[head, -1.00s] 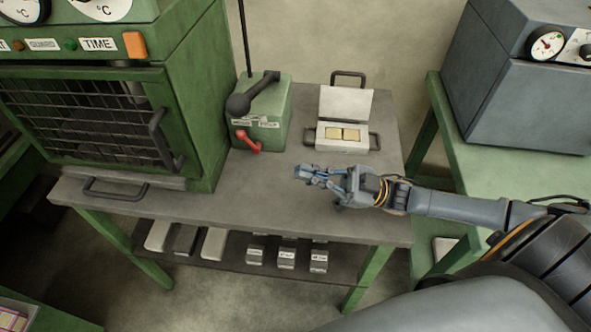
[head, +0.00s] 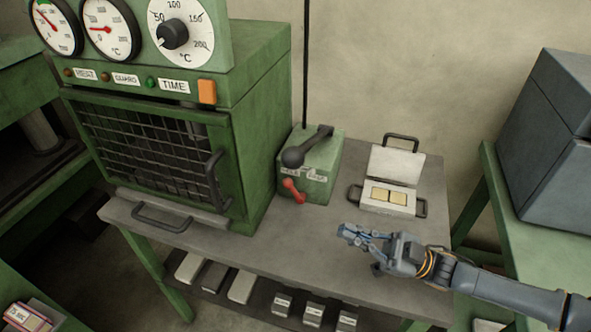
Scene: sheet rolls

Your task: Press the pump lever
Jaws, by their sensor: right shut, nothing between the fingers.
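The pump is a green box (head: 322,170) on the grey table, to the right of the green press. Its black lever (head: 309,148) lies across the top, with a round black knob at the lower left end. A small red lever (head: 293,190) is on the box's front face. My right gripper (head: 347,236) is shut and empty above the table, in front and to the right of the pump, apart from it. It points left. My left gripper is not in view.
A green press (head: 262,110) with gauges and a barred guard (head: 150,150) stands left of the pump. An open mould (head: 408,165) with handles lies to its right. The grey table top (head: 270,250) is clear in front. Metal blocks (head: 242,287) lie on the shelf below.

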